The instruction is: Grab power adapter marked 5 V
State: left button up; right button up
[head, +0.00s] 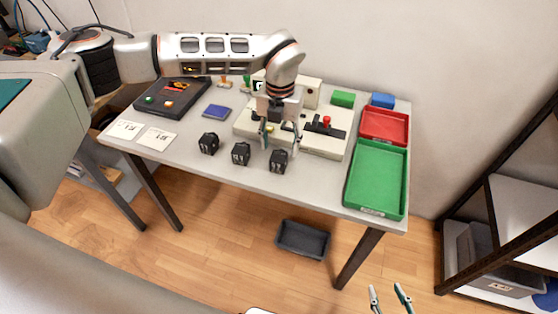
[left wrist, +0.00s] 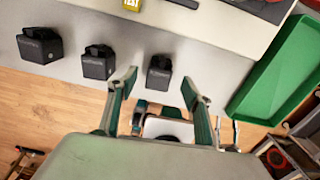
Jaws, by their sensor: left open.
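Three black power adapters stand in a row near the table's front edge: a left one (head: 208,143), a middle one (head: 240,153) and a right one (head: 278,160). Their pale markings are too small to read, so I cannot tell which is 5 V. The left wrist view also shows the left (left wrist: 40,47), middle (left wrist: 98,64) and right (left wrist: 158,75) adapters. My left gripper (head: 281,141) is open and empty, above and just behind the right adapter. In the left wrist view its fingertips (left wrist: 160,83) frame that adapter, apart from it. My right gripper (head: 388,290) is open and empty, low in front of the table.
A pale board with a red knob (head: 326,121) lies behind the adapters. A green tray (head: 376,178) and a red tray (head: 385,126) are at the right. A dark panel (head: 173,97), white cards (head: 156,138) and a blue pad (head: 216,112) are at the left.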

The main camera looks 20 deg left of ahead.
aim_at(279, 155)
pick_arm(q)
jog(key=f, duration=0.4)
jog(key=shift+s+f, duration=0.4)
jog(key=c, duration=1.3)
jog(key=shift+r, duration=0.15)
